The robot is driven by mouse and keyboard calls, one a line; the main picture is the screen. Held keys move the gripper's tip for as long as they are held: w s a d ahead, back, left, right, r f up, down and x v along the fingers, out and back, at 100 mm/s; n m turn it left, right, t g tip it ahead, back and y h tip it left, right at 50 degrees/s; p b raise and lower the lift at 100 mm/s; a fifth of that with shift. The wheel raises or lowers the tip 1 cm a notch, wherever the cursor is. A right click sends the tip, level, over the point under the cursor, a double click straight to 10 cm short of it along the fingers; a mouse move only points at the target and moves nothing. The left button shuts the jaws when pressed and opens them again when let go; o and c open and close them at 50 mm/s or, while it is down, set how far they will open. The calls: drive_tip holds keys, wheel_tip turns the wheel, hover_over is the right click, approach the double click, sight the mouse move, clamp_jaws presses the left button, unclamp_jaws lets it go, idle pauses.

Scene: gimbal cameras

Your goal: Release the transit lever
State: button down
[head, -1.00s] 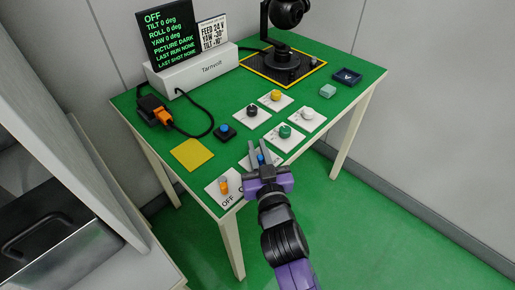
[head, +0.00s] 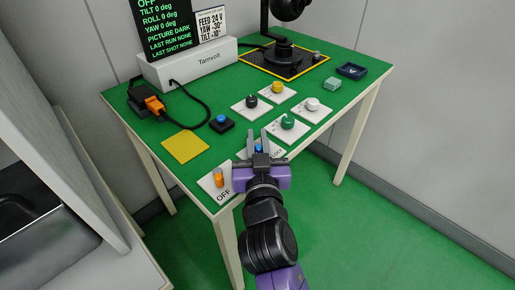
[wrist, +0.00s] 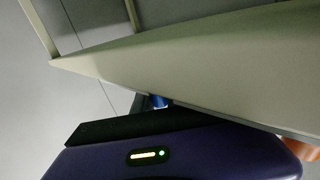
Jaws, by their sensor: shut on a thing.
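My gripper (head: 257,138) is at the table's front edge, its two grey fingers on either side of a small blue-topped part (head: 259,149) and shut on it. The blue part stands over a white plate (head: 277,153) that my gripper mostly hides; its lettering is not readable. I take this part for the transit lever, but no label confirms it. In the wrist view, the blue part (wrist: 160,101) shows only as a sliver past my gripper's dark edge.
An orange switch (head: 218,178) on an OFF plate stands close on the left. Green (head: 288,122), black (head: 251,100), yellow and white knobs stand behind. A blue button (head: 221,123) and yellow pad (head: 185,146) lie left. The gimbal (head: 283,56) and display (head: 180,28) are at the back.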

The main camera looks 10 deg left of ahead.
drive_tip(key=shift+a, duration=0.1)
idle(0.3)
drive_tip(key=c, duration=1.4)
unclamp_jaws()
drive_tip(key=shift+o, duration=0.2)
drive_tip(key=s, duration=0.2)
drive_tip(key=s+d, duration=0.1)
drive_tip(key=s, duration=0.4)
drive_tip(key=shift+s+d, duration=0.2)
drive_tip(key=shift+s, duration=0.2)
